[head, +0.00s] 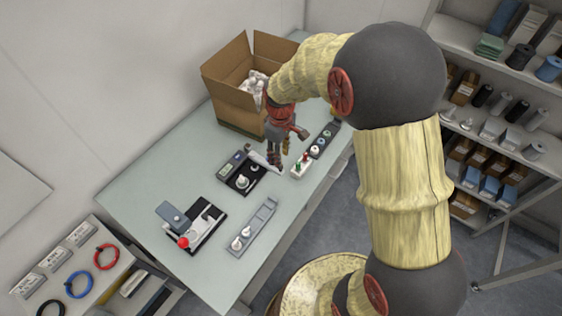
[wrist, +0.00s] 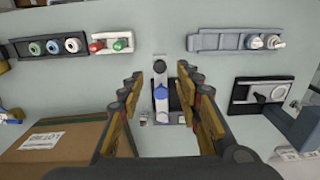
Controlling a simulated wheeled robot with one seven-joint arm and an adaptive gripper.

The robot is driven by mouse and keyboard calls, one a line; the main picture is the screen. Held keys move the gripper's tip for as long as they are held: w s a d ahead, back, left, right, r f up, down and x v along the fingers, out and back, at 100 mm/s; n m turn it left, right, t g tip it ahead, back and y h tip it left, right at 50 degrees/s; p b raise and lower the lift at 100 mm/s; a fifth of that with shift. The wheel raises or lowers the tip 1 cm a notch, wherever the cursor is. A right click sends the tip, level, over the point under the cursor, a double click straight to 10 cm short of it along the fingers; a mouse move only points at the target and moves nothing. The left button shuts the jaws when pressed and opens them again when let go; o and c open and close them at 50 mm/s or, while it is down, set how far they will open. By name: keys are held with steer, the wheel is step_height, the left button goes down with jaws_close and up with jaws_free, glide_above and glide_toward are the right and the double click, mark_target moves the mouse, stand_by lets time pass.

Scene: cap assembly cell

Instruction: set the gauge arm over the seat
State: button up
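The gauge (head: 229,178) is a dark block on the table with small display panels at its back left. A white round part (head: 243,182) stands at its seat. The pale gauge arm (head: 265,161) lies swung out to the right of the seat, not over it. In the wrist view the gauge arm (wrist: 160,80) runs lengthwise between my fingers, with a blue piece on it. My gripper (head: 276,162) points down over the arm; in the wrist view my gripper (wrist: 160,75) is open, with gaps beside the arm. The right finger hides the seat there.
An open cardboard box (head: 235,108) stands behind. A tray of coloured caps (head: 316,149) lies to the right. A grey tray with white parts (head: 258,222) and a fixture with a red knob (head: 183,242) are in front. Bare table lies between them.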

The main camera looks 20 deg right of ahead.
steer(key=shift+f, duration=2.3)
jaws_close()
